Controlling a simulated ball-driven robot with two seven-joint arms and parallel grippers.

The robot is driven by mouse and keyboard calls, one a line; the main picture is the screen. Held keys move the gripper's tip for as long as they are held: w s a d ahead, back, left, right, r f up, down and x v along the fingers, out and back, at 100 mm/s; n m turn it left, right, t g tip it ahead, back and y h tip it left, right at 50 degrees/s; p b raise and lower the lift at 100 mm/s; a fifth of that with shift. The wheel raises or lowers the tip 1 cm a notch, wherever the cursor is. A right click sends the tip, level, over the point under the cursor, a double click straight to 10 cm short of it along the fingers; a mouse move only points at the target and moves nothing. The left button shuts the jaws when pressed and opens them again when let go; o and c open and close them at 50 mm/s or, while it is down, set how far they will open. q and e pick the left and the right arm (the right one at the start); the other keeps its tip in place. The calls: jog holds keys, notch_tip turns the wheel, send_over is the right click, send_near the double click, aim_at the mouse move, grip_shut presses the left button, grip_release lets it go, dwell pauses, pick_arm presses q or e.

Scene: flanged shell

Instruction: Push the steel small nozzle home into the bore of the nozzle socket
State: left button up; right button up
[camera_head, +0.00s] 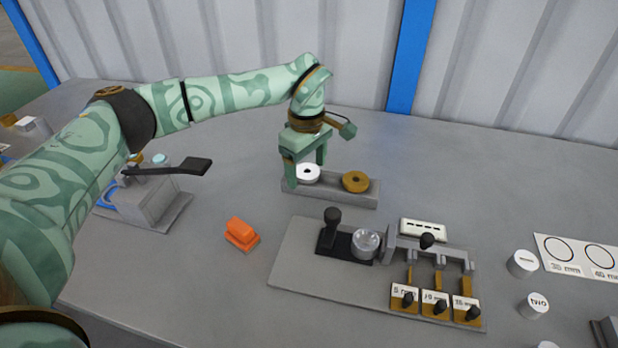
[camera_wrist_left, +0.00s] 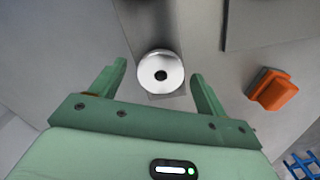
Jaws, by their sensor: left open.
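A round steel piece with a dark central hole, which looks like the steel small nozzle (camera_head: 308,173), sits at the left end of a low grey rack (camera_head: 331,196). My left gripper (camera_head: 305,171) is open right above it, fingers pointing down. In the left wrist view the steel piece (camera_wrist_left: 161,66) lies between the spread fingers (camera_wrist_left: 159,76), with a gap on each side. No grip on it shows. I cannot tell for sure which fixture holds the nozzle socket; a shiny round part (camera_head: 366,243) sits on the plate in front. My right gripper is not in view.
A brass ring (camera_head: 355,181) sits at the rack's right end. A grey plate (camera_head: 300,262) carries black knobs and labelled gauges. An orange block (camera_head: 241,233) stands left of it. A grey fixture (camera_head: 145,203) is under my left arm. White cylinders (camera_head: 522,263) stand at right.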

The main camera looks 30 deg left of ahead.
pick_arm(q)
jog(key=c, duration=1.2)
jog(key=shift+r, duration=0.1)
